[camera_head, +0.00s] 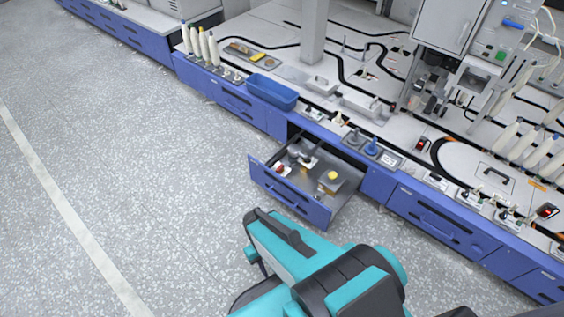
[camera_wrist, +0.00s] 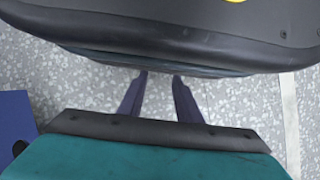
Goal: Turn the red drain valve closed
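No part can be picked out for certain as the red drain valve. A small red item (camera_head: 280,169) lies at the left of the open blue drawer (camera_head: 290,200) in the head view; it is too small to tell what it is. My gripper (camera_wrist: 160,88) shows in the wrist view as two dark fingers with a gap between them and only speckled floor behind. It is open and empty. In the head view my teal arm is in front of the drawer, and the gripper cannot be made out there.
The drawer stands out from the long blue bench and also holds a round yellow item (camera_head: 332,175). A blue bin (camera_head: 272,92), white cones (camera_head: 203,45) and red-and-black switches (camera_head: 422,144) are on the bench top. The floor (camera_head: 130,170) to the left is clear.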

